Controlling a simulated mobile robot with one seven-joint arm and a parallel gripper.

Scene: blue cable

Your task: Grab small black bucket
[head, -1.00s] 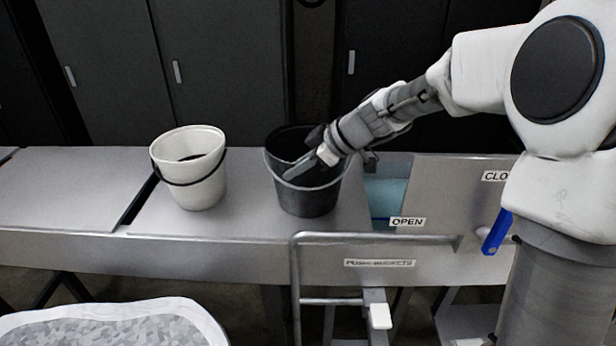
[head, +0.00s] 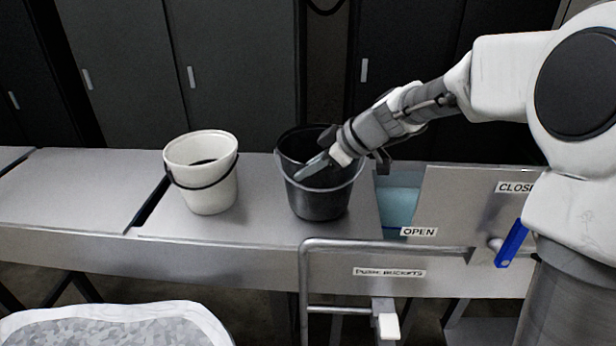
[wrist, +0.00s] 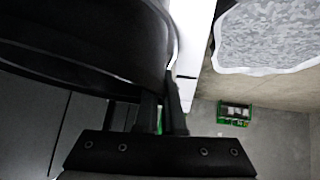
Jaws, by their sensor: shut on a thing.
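The black bucket (head: 321,200) stands upright on the metal bench, to the right of the white bucket. In the head view my gripper (head: 345,162) reaches in from the right at the bucket's rim, with a grey part across the opening. In the wrist view the bucket's dark side (wrist: 85,40) fills the upper left. The two fingers of my gripper (wrist: 164,100) are close together at its edge, shut on the bucket. The exact contact at the fingertips is hard to make out.
The white bucket (head: 208,190) stands left on the metal bench (head: 90,190). A metal rail (head: 390,244) runs in front. A panel with a blue handle (head: 511,244) is at the right. A white-rimmed tub (head: 120,312) of grey material is at lower left.

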